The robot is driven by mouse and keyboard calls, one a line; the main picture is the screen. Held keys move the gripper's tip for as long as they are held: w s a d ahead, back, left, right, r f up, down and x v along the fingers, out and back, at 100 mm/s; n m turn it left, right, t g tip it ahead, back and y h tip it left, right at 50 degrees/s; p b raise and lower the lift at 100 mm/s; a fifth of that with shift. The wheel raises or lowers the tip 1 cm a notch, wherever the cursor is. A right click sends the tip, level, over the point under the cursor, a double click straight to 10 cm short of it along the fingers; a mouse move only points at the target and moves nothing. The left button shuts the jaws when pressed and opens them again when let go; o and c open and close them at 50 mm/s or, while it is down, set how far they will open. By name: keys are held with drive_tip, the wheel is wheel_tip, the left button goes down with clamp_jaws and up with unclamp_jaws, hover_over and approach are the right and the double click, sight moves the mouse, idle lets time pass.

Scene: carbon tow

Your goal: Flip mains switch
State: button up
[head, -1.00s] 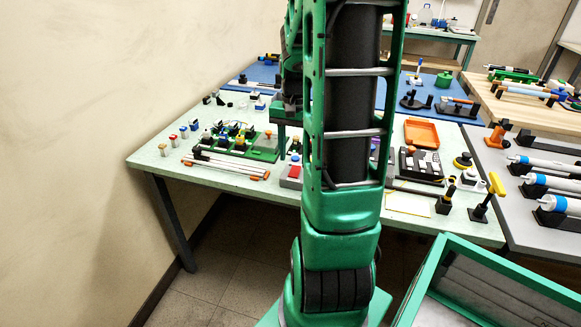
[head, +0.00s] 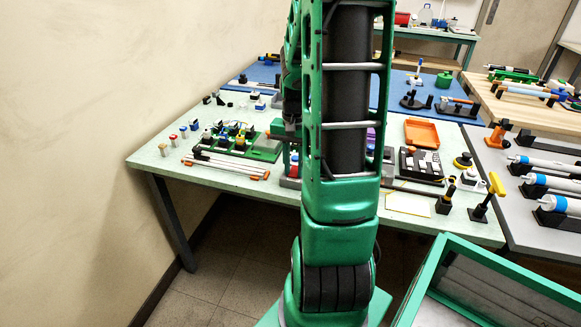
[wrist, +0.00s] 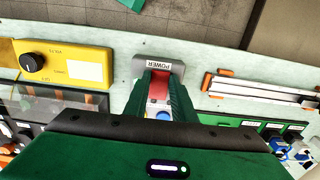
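The mains switch is a grey box with a "POWER" label (wrist: 160,66) and a red part (wrist: 160,86), in the middle of the wrist view. In the head view its grey base (head: 288,183) shows at the table's front edge, partly behind my arm. My gripper (wrist: 161,78) is over the box, its two green fingers apart, one on each side of the red part. I cannot tell whether they touch it. A blue round button (wrist: 164,115) shows between the fingers, nearer the palm. In the head view my gripper is mostly hidden by my arm.
A yellow box with a black knob (wrist: 62,64) stands left of the switch in the wrist view. White rods with orange ends (wrist: 262,90) lie to its right. A green board with wired parts (head: 235,140) and an orange tray (head: 422,133) share the table.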

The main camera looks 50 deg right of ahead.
sight(296, 166)
drive_tip(key=shift+w+d+r+g+y, duration=0.1)
drive_tip(key=shift+w+d+g+y, duration=0.15)
drive_tip(key=shift+y, duration=0.45)
drive_tip(key=shift+w+d+r+g+y, duration=0.1)
drive_tip(key=shift+g+y, duration=0.25)
drive_tip(key=shift+y, duration=0.35)
drive_tip(key=o, duration=1.1)
drive_tip(key=shift+s, duration=0.1)
drive_tip(key=shift+c, duration=0.2)
drive_tip(key=v, duration=1)
drive_tip(key=shift+r, duration=0.35)
